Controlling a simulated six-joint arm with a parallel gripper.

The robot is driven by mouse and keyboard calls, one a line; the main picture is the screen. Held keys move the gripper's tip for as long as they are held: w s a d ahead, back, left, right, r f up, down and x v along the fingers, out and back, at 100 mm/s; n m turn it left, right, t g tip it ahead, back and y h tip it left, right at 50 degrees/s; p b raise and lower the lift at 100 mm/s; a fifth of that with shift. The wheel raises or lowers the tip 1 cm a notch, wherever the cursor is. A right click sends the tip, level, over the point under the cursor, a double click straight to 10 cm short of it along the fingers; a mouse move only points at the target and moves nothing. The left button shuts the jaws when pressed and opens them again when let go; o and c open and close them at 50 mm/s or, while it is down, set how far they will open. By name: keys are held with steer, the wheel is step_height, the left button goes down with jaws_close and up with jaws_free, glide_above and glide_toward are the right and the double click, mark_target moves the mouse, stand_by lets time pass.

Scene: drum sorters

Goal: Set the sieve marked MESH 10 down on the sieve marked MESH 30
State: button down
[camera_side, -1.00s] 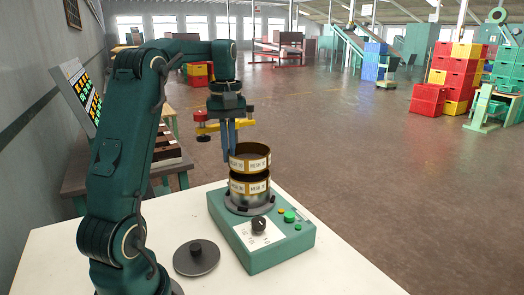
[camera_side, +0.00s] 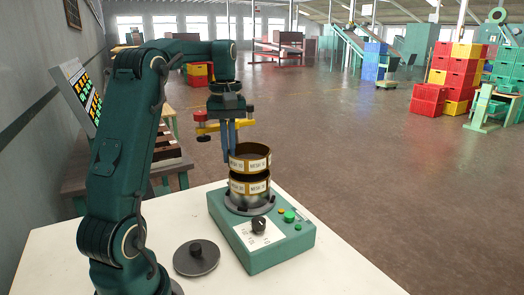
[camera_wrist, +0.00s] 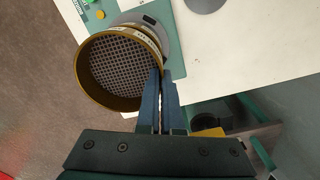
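The brass sieve marked MESH 10 (camera_side: 250,152) is level, directly above the sieve marked MESH 30 (camera_side: 250,187). A dark band lies between them; I cannot tell whether they touch. The lower sieve is on the round grey seat of the green machine (camera_side: 270,252). My gripper (camera_side: 231,151) points down at the left side of the upper sieve. In the wrist view, the fingers of my gripper (camera_wrist: 161,73) pinch the wall of the upper sieve (camera_wrist: 82,88), and its wire mesh shows.
A dark round lid with a knob (camera_side: 196,258) lies on the white table (camera_side: 70,258), left of the machine. The machine has a dial and several buttons at its front. A side table (camera_side: 172,168) with dark boxes stands behind left. Right of the machine is open floor.

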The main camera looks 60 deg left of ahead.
steer(key=shift+f, duration=1.1)
steer(key=c, duration=1)
jaws_free()
steer(key=shift+r, duration=2.55)
